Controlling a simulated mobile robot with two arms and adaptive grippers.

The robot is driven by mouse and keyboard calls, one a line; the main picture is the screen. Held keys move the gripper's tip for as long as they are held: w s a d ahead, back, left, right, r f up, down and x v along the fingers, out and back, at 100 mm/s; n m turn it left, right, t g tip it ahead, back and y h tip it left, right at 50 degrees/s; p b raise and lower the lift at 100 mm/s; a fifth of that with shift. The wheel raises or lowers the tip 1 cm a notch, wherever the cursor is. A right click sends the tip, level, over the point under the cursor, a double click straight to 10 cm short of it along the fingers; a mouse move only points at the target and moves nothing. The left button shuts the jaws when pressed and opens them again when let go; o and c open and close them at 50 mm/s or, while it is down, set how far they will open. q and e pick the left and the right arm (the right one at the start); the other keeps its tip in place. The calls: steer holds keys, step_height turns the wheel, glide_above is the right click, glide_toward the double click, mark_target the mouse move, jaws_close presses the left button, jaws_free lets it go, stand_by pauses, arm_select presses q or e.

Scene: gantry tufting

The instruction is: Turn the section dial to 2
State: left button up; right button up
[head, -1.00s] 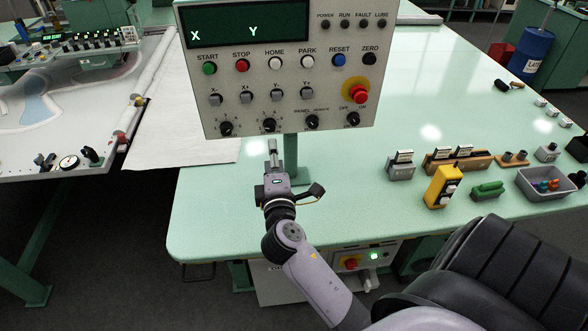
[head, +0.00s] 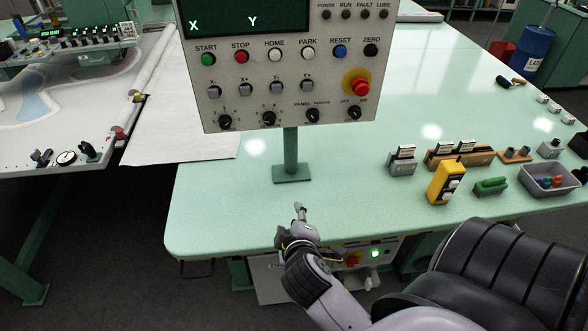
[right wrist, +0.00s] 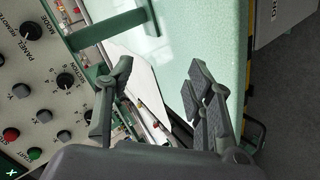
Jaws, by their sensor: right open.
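The control panel (head: 290,75) stands on a green post above the pale green table. Along its bottom row are black dials: a left numbered dial (head: 225,121), a second numbered dial (head: 269,118), a PANEL/REMOTE dial (head: 312,115) and an OFF/ON dial (head: 354,112). The section label is too small to read for certain, and so are the numbers the pointers show. My right gripper (head: 299,211) is below the panel, near the table's front edge, apart from the dials. In the right wrist view its fingers (right wrist: 160,85) are spread and empty, with a numbered dial (right wrist: 66,80) at left.
The panel's post (head: 291,150) rises from the table behind my right gripper. A red stop button (head: 361,88) sits at the panel's right. A yellow box (head: 444,182) and a grey bin (head: 549,190) stand at right. The table's middle is clear.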

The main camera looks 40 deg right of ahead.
steer(key=shift+m+g+y, duration=0.7)
steer(key=shift+g+y, duration=0.1)
steer(key=shift+s+a+f, duration=0.3)
steer(key=shift+s+f, duration=0.15)
steer(key=shift+f, duration=0.3)
steer(key=shift+s+a+f, duration=0.25)
steer(key=shift+s+f, duration=0.15)
steer(key=shift+f, duration=0.35)
steer(key=shift+s+a+f, duration=0.3)
steer(key=shift+s+f, duration=0.15)
steer(key=shift+f, duration=0.3)
steer(key=s+a+f+g+y, duration=0.1)
steer(key=s+a+f, duration=0.1)
steer(key=f, duration=0.8)
steer(key=s+a+f+g+y, duration=0.1)
steer(key=s+a+f+g, duration=0.15)
steer(key=f, duration=0.65)
steer(key=s+a+f+y, duration=0.1)
steer(key=s+f+y, duration=0.15)
steer(key=f, duration=0.75)
steer(key=s+d+f+m+g, duration=0.1)
steer(key=s+f+g, duration=0.1)
steer(key=s+f, duration=0.6)
steer(key=s+f+m+g, duration=0.1)
steer(key=s+f, duration=0.6)
steer(key=s, duration=0.8)
steer(key=shift+d+f+g, duration=0.35)
steer(key=shift+d+g, duration=0.05)
steer(key=shift+g, duration=0.05)
steer(key=shift+c, duration=0.6)
